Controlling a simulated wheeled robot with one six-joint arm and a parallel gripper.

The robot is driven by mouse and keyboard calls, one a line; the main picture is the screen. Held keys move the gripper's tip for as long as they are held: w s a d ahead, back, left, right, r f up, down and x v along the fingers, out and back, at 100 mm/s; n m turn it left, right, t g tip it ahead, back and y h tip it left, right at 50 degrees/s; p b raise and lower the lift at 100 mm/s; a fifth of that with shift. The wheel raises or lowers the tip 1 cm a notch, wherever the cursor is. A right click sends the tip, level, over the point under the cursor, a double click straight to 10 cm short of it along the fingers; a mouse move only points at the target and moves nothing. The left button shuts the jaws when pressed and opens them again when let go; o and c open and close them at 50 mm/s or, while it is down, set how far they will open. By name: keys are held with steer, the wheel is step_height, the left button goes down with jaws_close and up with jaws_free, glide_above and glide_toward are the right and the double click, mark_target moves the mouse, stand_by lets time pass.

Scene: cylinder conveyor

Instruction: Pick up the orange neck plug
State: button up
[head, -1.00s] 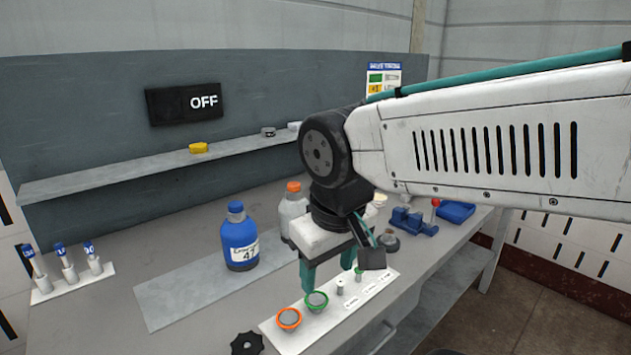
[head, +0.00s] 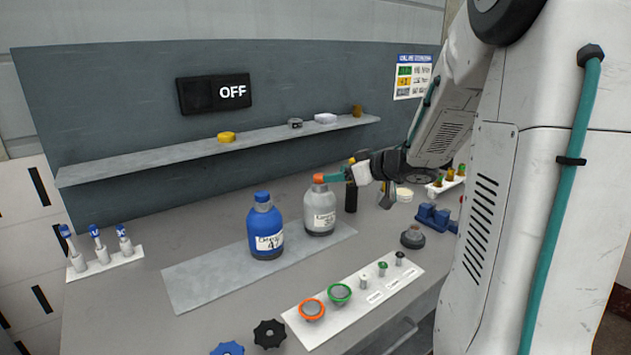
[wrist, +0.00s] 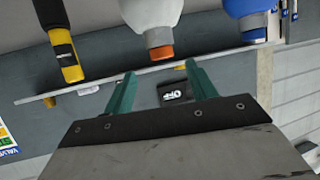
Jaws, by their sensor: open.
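The orange neck plug (head: 318,178) sits in the top of the grey bottle (head: 320,209), which stands upright on the bench. My gripper (head: 332,177) is beside the bottle's top at plug height, reaching in from the right. In the wrist view the orange plug (wrist: 160,52) shows on the neck of the grey bottle (wrist: 151,18). There the two teal fingers of my gripper (wrist: 160,72) are spread apart and empty, with the plug just past the fingertips and roughly centred between them. I cannot tell whether a finger touches it.
A blue bottle (head: 265,232) stands just left of the grey one on a grey plate (head: 200,282). A black-and-yellow tool (wrist: 63,45) stands close on the other side. A shelf (head: 150,163) with small parts runs behind. A white strip (head: 350,308) holding rings and plugs lies in front.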

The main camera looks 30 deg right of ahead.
mark_target(319, 175)
steer(key=x, duration=0.7)
steer(key=shift+w+a, duration=0.2)
steer(key=shift+a, duration=0.05)
steer(key=c, duration=1.1)
